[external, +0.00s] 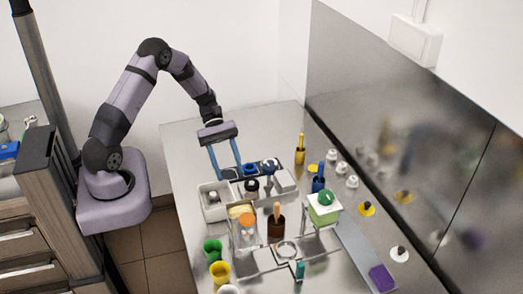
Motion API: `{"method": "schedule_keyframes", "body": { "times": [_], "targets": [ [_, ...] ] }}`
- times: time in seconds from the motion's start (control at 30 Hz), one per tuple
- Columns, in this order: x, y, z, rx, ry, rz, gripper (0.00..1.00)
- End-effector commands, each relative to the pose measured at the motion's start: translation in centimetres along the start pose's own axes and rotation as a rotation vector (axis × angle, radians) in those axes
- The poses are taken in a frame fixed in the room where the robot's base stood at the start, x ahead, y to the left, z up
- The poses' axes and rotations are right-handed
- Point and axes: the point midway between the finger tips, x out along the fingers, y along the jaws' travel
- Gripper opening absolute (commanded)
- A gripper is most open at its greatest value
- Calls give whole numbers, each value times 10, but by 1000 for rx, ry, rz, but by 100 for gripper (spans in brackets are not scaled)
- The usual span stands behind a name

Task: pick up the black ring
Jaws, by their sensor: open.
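A small black round piece (251,185), which looks like the black ring, sits among the containers near the far end of the steel table. It is too small to tell whether it has a hole or what it rests on. My gripper (229,173) points down with its two blue fingers spread apart and nothing visible between them. It is just to the left of the black piece and farther back. The gap between the fingertips and the things below cannot be judged exactly from this view.
A blue ring-shaped piece (250,169) is close to the right finger. A white bin (213,208) stands to the left. A brown pot (276,230), green cup (212,250) and yellow cup (219,271) are nearer. A steel wall (370,130) bounds the right side.

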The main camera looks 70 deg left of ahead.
Motion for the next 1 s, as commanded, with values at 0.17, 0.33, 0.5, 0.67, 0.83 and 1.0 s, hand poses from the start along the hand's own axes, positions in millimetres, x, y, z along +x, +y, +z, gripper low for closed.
{"method": "schedule_keyframes", "body": {
  "times": [0.17,0.33,0.5,0.67,0.83,1.0],
  "targets": [
    [-16,19,-45,-184,-154,174,47],
    [-28,27,-64,-257,-229,260,47],
    [-32,28,-69,-275,-250,283,47],
    [-26,30,-66,-276,-252,281,47],
    [-14,34,-63,-275,-250,279,47],
    [-10,36,-64,-274,-249,280,47]
  ]
}}
